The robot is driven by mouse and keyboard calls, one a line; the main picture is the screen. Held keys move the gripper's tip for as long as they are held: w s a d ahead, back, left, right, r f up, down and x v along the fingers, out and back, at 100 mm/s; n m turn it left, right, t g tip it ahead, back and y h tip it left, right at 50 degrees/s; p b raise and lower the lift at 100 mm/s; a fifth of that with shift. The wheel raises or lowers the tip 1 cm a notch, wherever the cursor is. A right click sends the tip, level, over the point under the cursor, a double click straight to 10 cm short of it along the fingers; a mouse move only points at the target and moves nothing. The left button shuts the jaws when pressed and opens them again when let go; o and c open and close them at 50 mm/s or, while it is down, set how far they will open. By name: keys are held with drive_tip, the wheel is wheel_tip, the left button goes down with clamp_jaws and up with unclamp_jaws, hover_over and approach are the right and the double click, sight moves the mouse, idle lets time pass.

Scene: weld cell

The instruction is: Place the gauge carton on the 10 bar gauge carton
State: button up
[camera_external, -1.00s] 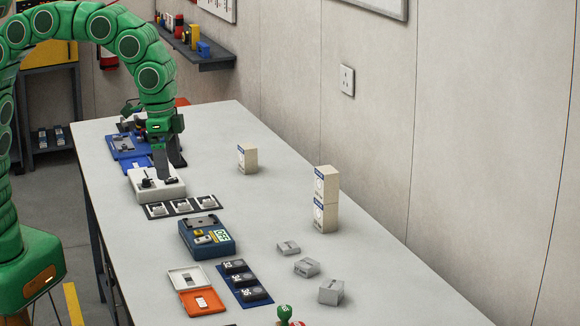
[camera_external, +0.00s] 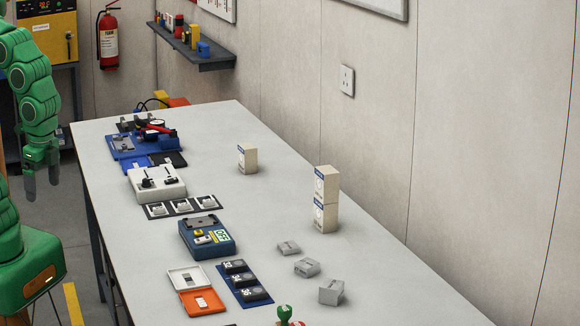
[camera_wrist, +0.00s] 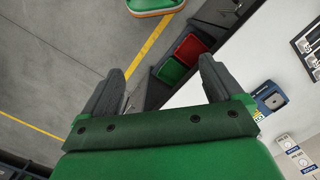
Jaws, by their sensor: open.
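Two cream cartons with blue-and-white labels stand stacked upright near the right side of the table, an upper carton (camera_external: 327,184) directly on a lower carton (camera_external: 326,216). A third, similar carton (camera_external: 247,159) stands alone farther back to the left. The label print is too small to read, so I cannot tell which is the 10 bar one. Two cartons also show at the lower right of the wrist view (camera_wrist: 287,142). My gripper (camera_external: 42,188) hangs left of the table, well away from all cartons. In the wrist view its fingers (camera_wrist: 160,70) are apart with nothing between them.
On the table (camera_external: 260,250) are a blue meter (camera_external: 207,238), a white control box (camera_external: 157,184), a blue fixture (camera_external: 138,148), an orange-and-white case (camera_external: 197,291) and several grey blocks (camera_external: 331,292). The table surface around the lone carton is clear. A wall shelf (camera_external: 205,57) hangs behind.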

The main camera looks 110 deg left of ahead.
drive_tip(key=s+d+f, duration=0.1)
drive_tip(key=s, duration=0.4)
drive_tip(key=shift+s+d+f+m, duration=0.3)
drive_tip(key=shift+s+d+f, duration=0.05)
drive_tip(key=shift+s+f, duration=0.05)
idle(0.8)
